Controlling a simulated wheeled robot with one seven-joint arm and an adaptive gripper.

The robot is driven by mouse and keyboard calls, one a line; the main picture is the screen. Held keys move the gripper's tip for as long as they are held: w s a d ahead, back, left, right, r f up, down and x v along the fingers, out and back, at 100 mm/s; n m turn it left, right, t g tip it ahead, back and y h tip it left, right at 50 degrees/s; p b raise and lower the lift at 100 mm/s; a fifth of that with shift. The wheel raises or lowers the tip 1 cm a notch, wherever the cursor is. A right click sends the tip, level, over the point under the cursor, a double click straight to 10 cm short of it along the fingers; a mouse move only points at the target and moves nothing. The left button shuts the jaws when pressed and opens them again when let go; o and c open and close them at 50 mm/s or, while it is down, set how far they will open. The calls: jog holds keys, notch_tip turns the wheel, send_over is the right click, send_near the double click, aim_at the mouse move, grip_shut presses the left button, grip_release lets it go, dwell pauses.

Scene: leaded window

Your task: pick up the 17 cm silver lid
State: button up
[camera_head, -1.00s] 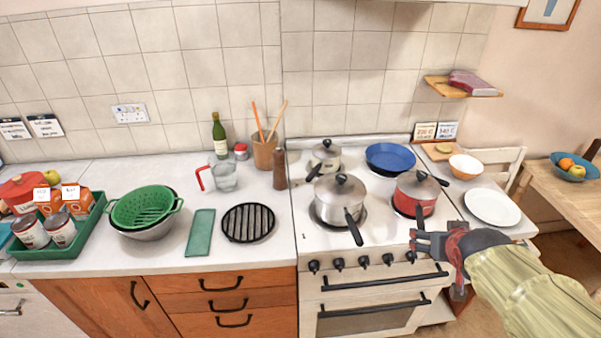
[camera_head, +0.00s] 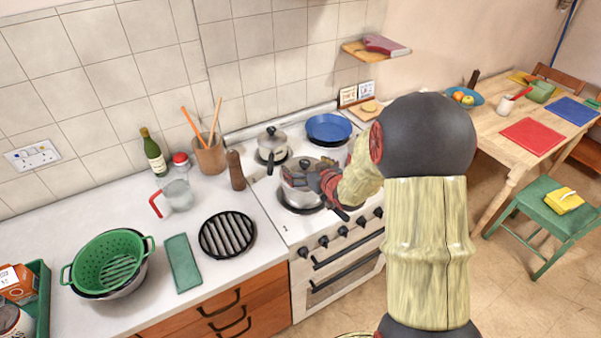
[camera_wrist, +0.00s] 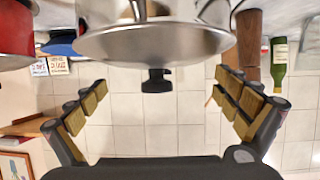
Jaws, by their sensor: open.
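A silver lid (camera_head: 300,167) with a black knob sits on the silver pot (camera_head: 299,193) at the front of the stove. My gripper (camera_head: 324,182) is at this pot in the head view and hides part of it. In the upside-down wrist view, the lid (camera_wrist: 150,43) is ahead with its knob (camera_wrist: 157,80) in the gap between the spread fingers. My gripper (camera_wrist: 160,90) is open and empty; I see no finger contact. A smaller lidded silver pot (camera_head: 271,148) stands behind. No lid shows its size.
A red pot (camera_wrist: 14,35) is beside the silver pot, hidden by my arm in the head view. A blue pan (camera_head: 328,128) is at the back. A pepper mill (camera_head: 236,170) and utensil pot (camera_head: 209,156) stand left of the stove.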

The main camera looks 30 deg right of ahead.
aim_at(299, 159)
jog(key=x, duration=0.3)
jog(key=b+x, duration=0.1)
jog(key=shift+w+d+r, duration=0.15)
jog(key=shift+w, duration=0.35)
